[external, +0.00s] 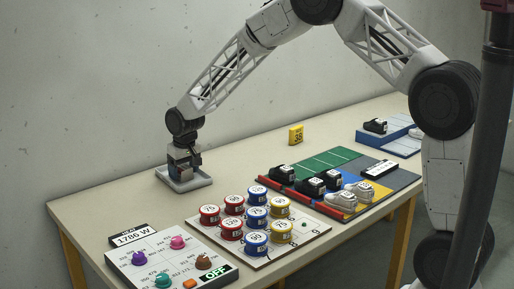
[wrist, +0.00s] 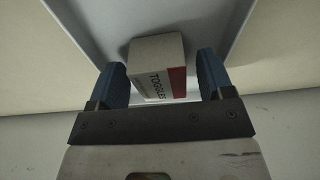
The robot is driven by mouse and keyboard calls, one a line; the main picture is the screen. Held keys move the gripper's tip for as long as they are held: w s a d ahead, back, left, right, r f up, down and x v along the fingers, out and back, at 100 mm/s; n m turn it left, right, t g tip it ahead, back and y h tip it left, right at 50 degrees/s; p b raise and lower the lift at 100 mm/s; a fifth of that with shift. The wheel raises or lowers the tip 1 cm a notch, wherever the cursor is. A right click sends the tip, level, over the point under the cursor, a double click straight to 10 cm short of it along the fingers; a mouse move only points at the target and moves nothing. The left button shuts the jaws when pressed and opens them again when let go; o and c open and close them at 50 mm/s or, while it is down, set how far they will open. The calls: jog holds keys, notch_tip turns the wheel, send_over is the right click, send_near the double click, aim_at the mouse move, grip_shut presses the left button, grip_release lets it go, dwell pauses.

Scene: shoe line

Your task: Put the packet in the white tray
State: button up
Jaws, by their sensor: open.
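The packet (wrist: 158,60) is a small pale box with a red end and the printed word TOGGLES. In the wrist view it lies between the two blue fingers of my gripper (wrist: 161,70), with a gap at the right finger; contact at the left finger is hard to tell. My gripper is open. The white tray (external: 199,182) stands at the table's far left, and its pale floor shows around the packet in the wrist view (wrist: 210,22). In the external view my gripper (external: 184,167) is low over the tray, and the packet is hardly distinguishable there.
A white board with several red, blue and yellow tins (external: 320,228) is right of the tray. A panel with coloured knobs (external: 150,262) is in front. Shoes stand on a coloured mat (external: 330,160). A wall (external: 90,90) runs behind.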

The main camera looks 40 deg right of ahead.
aim_at(186, 169)
notch_tip(186, 169, up, 11)
jog(key=s, duration=0.1)
jog(key=shift+s+r, duration=0.2)
jog(key=shift+s, duration=0.2)
dwell(0.8)
jog(key=s+d+r, duration=0.4)
jog(key=s+r, duration=0.5)
jog(key=s, duration=0.4)
jog(key=s+d+r, duration=0.3)
jog(key=s+r, duration=0.5)
jog(key=s, duration=0.5)
jog(key=s+d, duration=0.2)
jog(key=s, duration=1.3)
jog(key=s+d, duration=0.2)
jog(key=s, duration=1.3)
jog(key=shift+d+f+t, duration=0.2)
jog(key=shift+f+t, duration=0.05)
jog(key=shift+t, duration=0.15)
